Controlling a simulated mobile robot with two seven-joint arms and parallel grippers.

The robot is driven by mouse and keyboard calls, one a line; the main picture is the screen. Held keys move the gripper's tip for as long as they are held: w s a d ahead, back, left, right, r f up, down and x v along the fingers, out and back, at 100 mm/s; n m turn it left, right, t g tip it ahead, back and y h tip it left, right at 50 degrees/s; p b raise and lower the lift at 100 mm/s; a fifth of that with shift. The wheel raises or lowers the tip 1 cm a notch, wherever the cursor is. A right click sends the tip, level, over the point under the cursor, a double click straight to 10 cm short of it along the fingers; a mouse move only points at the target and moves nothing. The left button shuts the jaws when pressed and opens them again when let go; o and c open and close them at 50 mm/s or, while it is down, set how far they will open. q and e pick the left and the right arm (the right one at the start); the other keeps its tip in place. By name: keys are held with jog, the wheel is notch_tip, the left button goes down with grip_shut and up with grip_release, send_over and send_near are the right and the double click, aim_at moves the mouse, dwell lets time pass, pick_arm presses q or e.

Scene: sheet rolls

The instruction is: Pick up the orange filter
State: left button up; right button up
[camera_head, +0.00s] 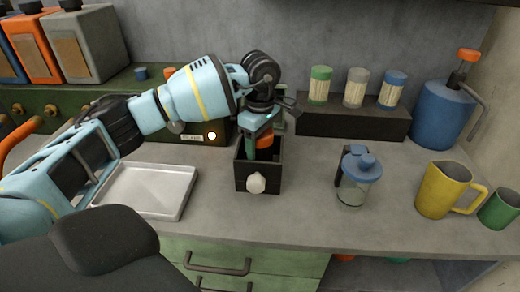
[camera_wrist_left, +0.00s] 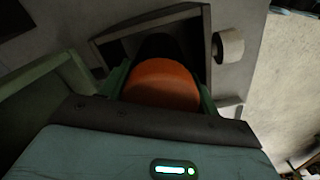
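The orange filter (camera_head: 266,139) stands in a small dark open box (camera_head: 258,179) with a pale knob on its front. In the left wrist view the filter's round orange top (camera_wrist_left: 163,82) sits between my left gripper's green fingers, close to both. My left gripper (camera_head: 262,133) points down into the box from above. Its fingers are apart, one on each side of the filter; whether they press on it cannot be told. The filter's lower part is hidden by the box and fingers. My right gripper is not in view.
A pale metal tray (camera_head: 147,190) lies left of the box. A clear jar with a blue lid (camera_head: 360,167), a yellow jug (camera_head: 443,189) and a green mug (camera_head: 499,208) stand to the right. Behind, a dark block (camera_head: 353,123) carries three lidded containers. Counter between box and jar is clear.

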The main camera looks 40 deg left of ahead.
pick_arm(q)
jog(key=shift+r, duration=0.1)
jog(key=shift+c, duration=0.4)
jog(key=shift+r, duration=0.15)
notch_tip(320, 180, up, 10)
jog(key=shift+f, duration=0.2)
